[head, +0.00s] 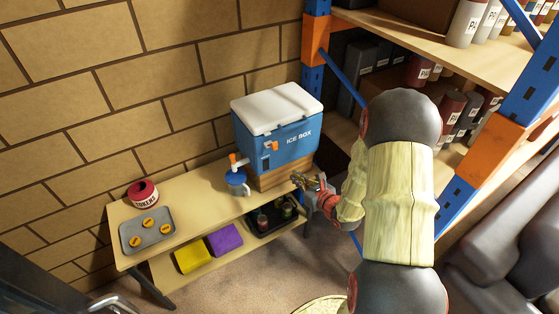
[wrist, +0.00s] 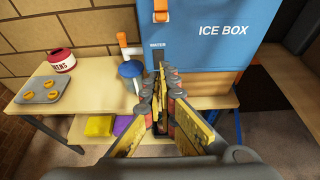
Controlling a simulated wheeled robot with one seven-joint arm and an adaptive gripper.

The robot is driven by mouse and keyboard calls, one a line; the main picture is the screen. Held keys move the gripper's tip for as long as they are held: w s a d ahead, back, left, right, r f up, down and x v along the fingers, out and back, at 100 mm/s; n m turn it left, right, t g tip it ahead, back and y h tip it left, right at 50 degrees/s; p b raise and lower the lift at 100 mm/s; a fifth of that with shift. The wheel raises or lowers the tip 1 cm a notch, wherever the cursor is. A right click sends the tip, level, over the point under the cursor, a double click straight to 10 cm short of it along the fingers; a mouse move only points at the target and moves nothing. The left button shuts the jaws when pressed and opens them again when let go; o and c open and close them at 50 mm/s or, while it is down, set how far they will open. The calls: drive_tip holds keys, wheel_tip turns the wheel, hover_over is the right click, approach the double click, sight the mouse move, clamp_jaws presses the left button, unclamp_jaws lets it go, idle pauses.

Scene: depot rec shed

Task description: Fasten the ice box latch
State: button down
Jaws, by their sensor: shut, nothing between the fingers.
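The blue ice box (head: 297,143) stands on a wooden block at the right end of the bench, its white lid (head: 277,106) down. The small orange latch (head: 271,147) is on its front, below the lid. In the wrist view the latch (wrist: 160,12) shows at the top edge, partly cut off; I cannot tell whether it is fastened. My gripper (head: 298,180) is in front of and below the box, right of the latch in the head view. In the wrist view its fingertips (wrist: 160,72) meet with nothing between them, below the latch and apart from it.
An orange tap (head: 234,159) and blue-topped vessel (head: 236,177) are left of the box. A red token tin (head: 143,192) and grey tray (head: 134,243) sit at the bench's left. Yellow and purple blocks lie on the lower shelf. Blue-orange racking (head: 314,45) stands close right.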

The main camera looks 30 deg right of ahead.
sight(272, 146)
drive_tip(key=shift+w, duration=0.15)
drive_tip(key=w+p, duration=0.1)
drive_tip(key=w, duration=1)
drive_tip(key=shift+w+a+f, duration=0.15)
drive_tip(key=shift+w+a, duration=0.05)
